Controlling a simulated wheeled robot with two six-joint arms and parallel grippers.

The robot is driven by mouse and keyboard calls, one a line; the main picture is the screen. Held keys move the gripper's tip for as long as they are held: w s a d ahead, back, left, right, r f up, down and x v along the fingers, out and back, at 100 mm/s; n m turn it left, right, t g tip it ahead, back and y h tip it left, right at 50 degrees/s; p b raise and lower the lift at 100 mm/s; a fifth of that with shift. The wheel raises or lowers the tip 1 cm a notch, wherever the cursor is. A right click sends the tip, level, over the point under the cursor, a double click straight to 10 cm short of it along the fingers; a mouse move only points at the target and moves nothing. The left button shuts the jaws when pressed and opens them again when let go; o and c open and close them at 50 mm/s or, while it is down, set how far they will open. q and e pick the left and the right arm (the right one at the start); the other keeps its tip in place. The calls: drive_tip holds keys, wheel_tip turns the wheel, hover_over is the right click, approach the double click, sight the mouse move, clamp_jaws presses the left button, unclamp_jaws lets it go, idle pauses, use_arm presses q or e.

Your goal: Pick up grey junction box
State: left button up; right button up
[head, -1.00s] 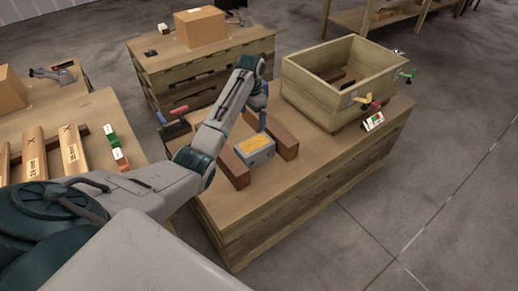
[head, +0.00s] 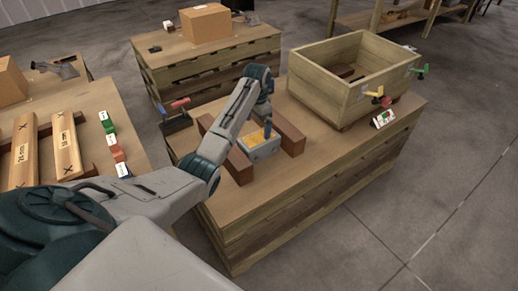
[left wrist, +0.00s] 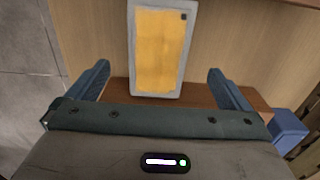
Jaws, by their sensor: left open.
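The grey junction box (head: 262,149) with its yellow top lies on the middle wooden workbench (head: 225,206), between brown blocks. In the left wrist view the box (left wrist: 159,50) shows its yellow face and grey rim, ahead of the palm. My left gripper (head: 267,130) is over the far side of the box, pointing down. Its blue fingers (left wrist: 160,80) are spread wide, one on each side of the box's near end, with nothing held. I cannot tell the height gap between fingertips and box. My right gripper is not in view.
Brown blocks stand left (head: 239,167) and right (head: 289,136) of the box, close by.

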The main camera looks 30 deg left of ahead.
sight(259, 138)
use_arm(q)
wheel_tip(259, 138, down, 5)
drive_tip(key=shift+r, duration=0.1)
drive_tip(key=f, duration=0.5)
drive_tip(key=shift+w+d+b, duration=0.2)
drive_tip(key=shift+b, duration=0.2)
drive_tip(key=shift+f, duration=0.25)
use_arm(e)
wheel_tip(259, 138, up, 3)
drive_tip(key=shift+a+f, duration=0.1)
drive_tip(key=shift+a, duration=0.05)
use_arm(q)
drive_tip(key=shift+c, duration=0.4)
drive_tip(key=c, duration=1.8)
drive_tip(key=shift+w+r, duration=0.1)
drive_tip(key=shift+r, duration=0.1)
